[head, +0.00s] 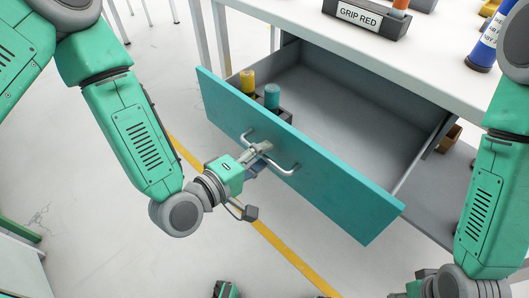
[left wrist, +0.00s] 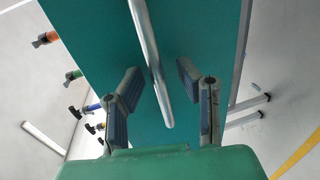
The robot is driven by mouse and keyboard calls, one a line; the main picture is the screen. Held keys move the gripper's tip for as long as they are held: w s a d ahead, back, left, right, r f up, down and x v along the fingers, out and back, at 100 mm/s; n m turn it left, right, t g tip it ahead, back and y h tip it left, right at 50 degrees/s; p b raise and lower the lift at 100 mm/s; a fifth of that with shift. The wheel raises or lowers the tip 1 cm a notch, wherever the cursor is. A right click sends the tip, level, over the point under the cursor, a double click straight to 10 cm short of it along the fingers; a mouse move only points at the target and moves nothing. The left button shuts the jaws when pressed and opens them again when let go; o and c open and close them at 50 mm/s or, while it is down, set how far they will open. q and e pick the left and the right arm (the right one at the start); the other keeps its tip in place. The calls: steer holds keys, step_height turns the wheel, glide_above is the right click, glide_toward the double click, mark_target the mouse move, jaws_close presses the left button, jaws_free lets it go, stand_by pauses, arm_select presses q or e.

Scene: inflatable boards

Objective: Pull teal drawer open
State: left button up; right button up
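The teal drawer (head: 335,185) is pulled well out from under the white table, and its grey inside shows. A silver bar handle (head: 284,169) is on its teal front; it also shows in the left wrist view (left wrist: 147,38). My left gripper (head: 262,150) is at the handle. In the left wrist view its two fingers (left wrist: 158,82) are spread on either side of the bar, with gaps showing, so it looks open around the handle. My right arm is at the right edge; its gripper is mostly cut off at the bottom right.
A yellow cylinder (head: 247,81) and a teal cylinder (head: 272,96) stand in a dark holder inside the drawer. Floor with a yellow line (head: 290,255) lies clear before the drawer.

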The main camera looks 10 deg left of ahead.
arm_select(q)
steer(key=v, duration=0.6)
steer(key=shift+s+a, duration=0.25)
steer(key=shift+s, duration=0.05)
steer(key=s+a+f+m+g+y+p, duration=0.35)
steer(key=s+a+f+m+g, duration=0.2)
steer(key=f, duration=0.35)
steer(key=s+a+f+m+g+y+p, duration=0.2)
steer(key=s+a+m+g+y, duration=0.3)
steer(key=s+a, duration=0.5)
steer(key=shift+s+a+f+m+g+y, duration=0.45)
steer(key=shift+a+g, duration=0.3)
steer(key=shift+a, duration=0.4)
steer(key=shift+w+f, duration=0.1)
steer(key=shift+w, duration=0.05)
